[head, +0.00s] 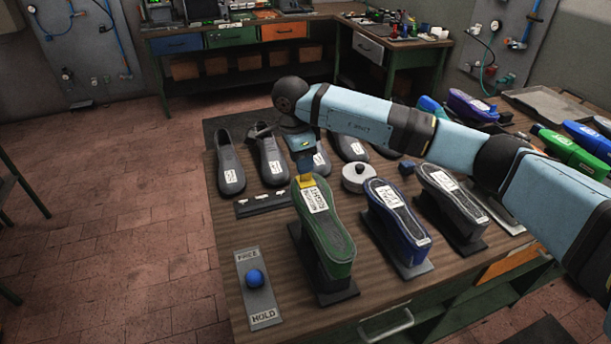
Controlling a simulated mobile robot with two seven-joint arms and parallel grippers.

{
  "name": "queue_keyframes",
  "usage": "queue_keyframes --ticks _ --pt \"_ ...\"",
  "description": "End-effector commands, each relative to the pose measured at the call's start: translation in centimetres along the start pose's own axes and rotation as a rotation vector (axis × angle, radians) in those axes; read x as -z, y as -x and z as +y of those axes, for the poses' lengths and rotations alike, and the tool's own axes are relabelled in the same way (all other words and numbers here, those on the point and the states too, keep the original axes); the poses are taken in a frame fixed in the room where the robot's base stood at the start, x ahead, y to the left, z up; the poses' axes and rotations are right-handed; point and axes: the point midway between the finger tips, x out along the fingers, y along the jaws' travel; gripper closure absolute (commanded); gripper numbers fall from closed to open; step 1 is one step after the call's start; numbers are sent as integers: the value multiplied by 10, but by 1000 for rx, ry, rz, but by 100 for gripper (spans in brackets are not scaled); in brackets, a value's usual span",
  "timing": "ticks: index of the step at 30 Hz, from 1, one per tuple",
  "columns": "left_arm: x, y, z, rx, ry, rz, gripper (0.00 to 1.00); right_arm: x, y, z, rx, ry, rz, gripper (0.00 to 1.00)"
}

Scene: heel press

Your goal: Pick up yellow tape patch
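The yellow tape patch (305,182) is at the far end of the upturned green shoe sole (331,235), just above the white label. My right gripper (304,172) points down directly over the patch, touching it or very close to it. Its fingers are small and partly merged with the patch, so I cannot see whether they are apart or closed on it. The green shoe is on a dark stand near the front of the table. My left gripper is not in view.
A blue-soled shoe (397,215) and a grey-soled shoe (452,200) stand to the right on similar stands. A FREE/HOLD plate with a blue knob (255,279) is at the front left. Several grey shoes (230,168) and a white round container (358,180) are behind.

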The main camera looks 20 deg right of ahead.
Motion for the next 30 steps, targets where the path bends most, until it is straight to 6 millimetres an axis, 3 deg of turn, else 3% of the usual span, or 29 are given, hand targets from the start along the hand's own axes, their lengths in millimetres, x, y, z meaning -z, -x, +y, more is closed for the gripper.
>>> queue_keyframes --ticks 7,16,21,30 --pt "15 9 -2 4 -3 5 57 5 -35 2 -4 -1 -1 62" --pt "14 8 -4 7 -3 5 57 5 -41 2 -1 0 -1 62" --pt "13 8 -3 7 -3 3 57 5 -41 2 -2 0 -1 98" --pt "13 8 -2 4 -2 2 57 5 -41 2 -2 -1 -1 100"
